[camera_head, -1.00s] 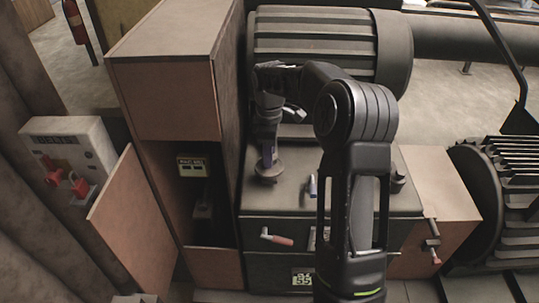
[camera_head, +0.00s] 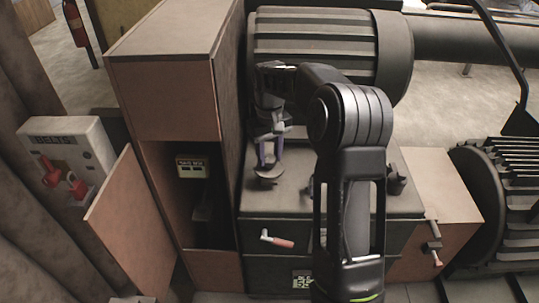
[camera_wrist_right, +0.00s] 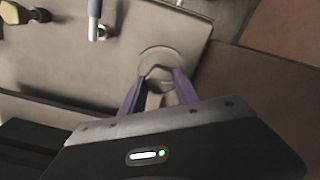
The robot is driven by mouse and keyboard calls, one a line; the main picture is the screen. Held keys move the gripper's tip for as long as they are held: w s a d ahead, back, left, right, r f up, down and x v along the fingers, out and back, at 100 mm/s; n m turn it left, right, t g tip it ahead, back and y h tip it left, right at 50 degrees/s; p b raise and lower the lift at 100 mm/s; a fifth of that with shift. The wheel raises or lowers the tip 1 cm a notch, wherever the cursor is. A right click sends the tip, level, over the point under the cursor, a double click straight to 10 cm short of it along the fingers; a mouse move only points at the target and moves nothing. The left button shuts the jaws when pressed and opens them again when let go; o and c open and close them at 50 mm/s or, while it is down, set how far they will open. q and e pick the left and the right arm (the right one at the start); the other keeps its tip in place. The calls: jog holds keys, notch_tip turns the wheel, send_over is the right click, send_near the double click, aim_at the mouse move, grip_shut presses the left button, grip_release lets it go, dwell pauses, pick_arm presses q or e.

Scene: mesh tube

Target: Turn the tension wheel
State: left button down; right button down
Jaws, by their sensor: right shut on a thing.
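The small round tension wheel (camera_head: 268,172) is on top of the dark grey machine housing, beside the tall cabinet. My right gripper (camera_head: 268,160) points down over it with its purple fingers around its raised middle. In the right wrist view the fingers (camera_wrist_right: 158,88) close on the pale middle part of the wheel (camera_wrist_right: 160,56), whose round rim shows beyond them. My right arm comes up from the bottom and hides part of the housing top. My left gripper is not in view.
The tall cabinet (camera_head: 165,90) stands close left of my right gripper, with its lower door (camera_head: 130,225) open. A large ribbed motor (camera_head: 315,45) is behind. A red-handled crank (camera_head: 277,240) sticks out in front. A panel with red switches (camera_head: 68,165) is at far left.

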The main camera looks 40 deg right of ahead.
aim_at(269, 158)
jog(key=shift+m, duration=1.3)
jog(key=c, duration=0.9)
grip_release()
jog(key=shift+r, duration=0.1)
notch_tip(269, 158, up, 8)
jog(key=shift+f+b, duration=0.15)
jog(key=shift+b, duration=0.45)
